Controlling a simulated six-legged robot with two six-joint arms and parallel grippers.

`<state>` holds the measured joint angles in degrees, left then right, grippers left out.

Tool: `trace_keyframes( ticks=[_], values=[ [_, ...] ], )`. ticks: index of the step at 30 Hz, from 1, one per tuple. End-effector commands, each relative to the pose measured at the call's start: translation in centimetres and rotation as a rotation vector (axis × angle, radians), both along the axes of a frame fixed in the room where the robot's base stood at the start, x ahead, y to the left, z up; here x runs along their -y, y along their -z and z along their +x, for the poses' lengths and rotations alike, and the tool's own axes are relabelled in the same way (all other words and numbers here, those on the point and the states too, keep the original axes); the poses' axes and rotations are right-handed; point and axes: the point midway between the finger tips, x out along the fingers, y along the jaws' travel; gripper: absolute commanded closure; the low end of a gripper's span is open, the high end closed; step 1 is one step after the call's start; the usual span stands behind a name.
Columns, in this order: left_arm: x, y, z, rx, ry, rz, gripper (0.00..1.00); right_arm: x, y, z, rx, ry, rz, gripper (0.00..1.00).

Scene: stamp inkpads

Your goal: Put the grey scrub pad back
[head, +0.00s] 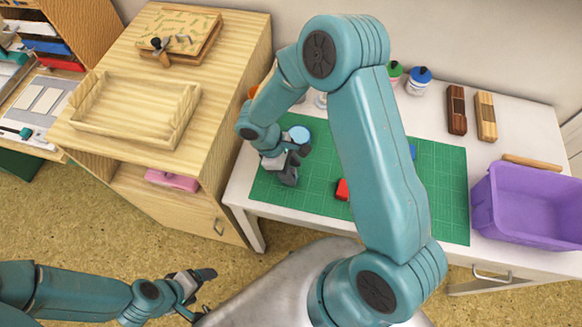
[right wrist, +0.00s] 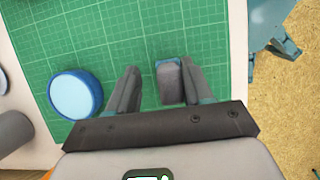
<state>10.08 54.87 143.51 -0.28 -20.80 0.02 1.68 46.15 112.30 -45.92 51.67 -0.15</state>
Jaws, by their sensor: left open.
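The grey scrub pad (right wrist: 168,85) is a small grey block with a bluish far edge, seen over the green mat (right wrist: 100,35) in the right wrist view. My right gripper (right wrist: 160,82) is open, with one finger on each side of the pad. A gap shows between the pad and the left finger; the pad is close to the right finger. In the head view my right gripper (head: 290,165) is low over the left part of the mat, and I cannot make out the pad there. My left gripper (head: 203,294) is open and empty over the floor.
A round blue-topped tub (head: 300,134) stands close beside my right gripper. A red block (head: 343,190) lies on the mat. A purple bin (head: 530,205) is at the right. A wooden tray (head: 135,125) sits on the cabinet. My right arm hides part of the table.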

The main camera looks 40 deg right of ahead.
Motion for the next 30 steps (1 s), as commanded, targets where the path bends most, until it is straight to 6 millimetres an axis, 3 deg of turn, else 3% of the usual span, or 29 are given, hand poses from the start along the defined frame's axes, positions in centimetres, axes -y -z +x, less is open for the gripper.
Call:
trace_keyframes(
  ticks=[13, 24, 30],
  values=[
    [0.0, -0.4, 0.0, 0.001, 0.0, 0.0, 0.18, -0.2, -0.9, 0.2, 0.002, -0.001, -0.001, 0.47],
    [0.0, 0.4, 0.0, 0.0, 0.0, 0.0, 0.18, -2.3, -8.4, 2.7, 0.004, -0.001, 0.0, 0.47],
    [0.0, 0.5, 0.0, 0.0, 0.0, 0.0, 0.18, -3.0, -10.9, 3.4, 0.0, 0.0, 0.0, 0.47]
  ],
)
